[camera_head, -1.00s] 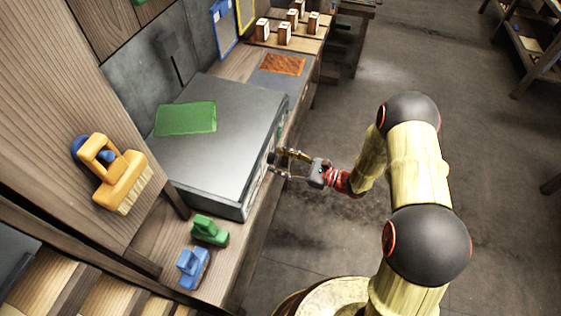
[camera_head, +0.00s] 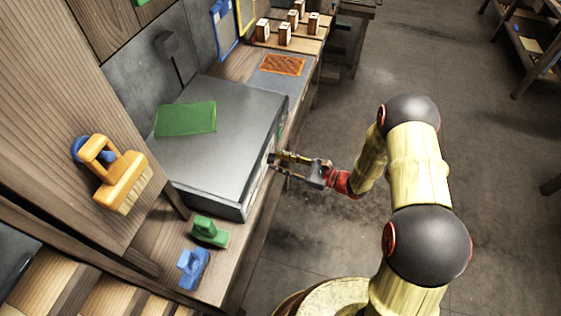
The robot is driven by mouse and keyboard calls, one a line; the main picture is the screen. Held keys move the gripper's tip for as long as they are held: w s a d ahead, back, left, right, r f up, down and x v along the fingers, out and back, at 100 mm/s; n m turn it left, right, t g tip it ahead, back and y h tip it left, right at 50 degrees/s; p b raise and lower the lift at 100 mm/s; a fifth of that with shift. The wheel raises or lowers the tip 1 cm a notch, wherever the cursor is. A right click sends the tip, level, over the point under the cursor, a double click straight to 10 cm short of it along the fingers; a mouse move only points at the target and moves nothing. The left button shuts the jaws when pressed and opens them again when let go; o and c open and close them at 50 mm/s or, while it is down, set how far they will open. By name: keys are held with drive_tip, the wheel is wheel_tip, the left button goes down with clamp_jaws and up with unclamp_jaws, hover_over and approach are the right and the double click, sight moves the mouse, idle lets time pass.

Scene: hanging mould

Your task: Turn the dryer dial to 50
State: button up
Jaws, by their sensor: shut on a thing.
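The dryer (camera_head: 235,125) is a grey metal box on the wooden bench, with a green sheet on its top. Its front face is turned away to the right and shows only as a thin strip. My gripper (camera_head: 272,160) is at this front face, reaching in from the right. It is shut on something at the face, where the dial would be. The dial itself is hidden by the fingers and the steep angle, and its scale and setting cannot be read.
A green block tool (camera_head: 209,231) and a blue one (camera_head: 193,268) stand on the bench near the dryer. Several small wooden blocks (camera_head: 285,33) stand at the back. The floor (camera_head: 320,225) right of the bench is clear.

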drive_tip(key=shift+m+p, duration=0.3)
drive_tip(key=shift+p, duration=0.1)
drive_tip(key=m+p, duration=0.2)
drive_tip(key=shift+r+m+p, duration=0.2)
drive_tip(key=shift+m+p, duration=0.1)
drive_tip(key=shift+p, duration=0.05)
drive_tip(key=m+p, duration=0.2)
drive_tip(key=shift+m, duration=0.3)
drive_tip(key=m+g+p, duration=0.1)
drive_tip(key=m+p, duration=0.2)
drive_tip(key=m, duration=0.2)
drive_tip(key=shift+f, duration=0.1)
drive_tip(key=shift+m+p, duration=0.3)
drive_tip(key=o, duration=1.2)
drive_tip(key=shift+c, duration=0.2)
drive_tip(key=shift+d, duration=0.1)
drive_tip(key=v, duration=1.1)
drive_tip(key=shift+d+r, duration=0.25)
drive_tip(key=shift+d, duration=0.15)
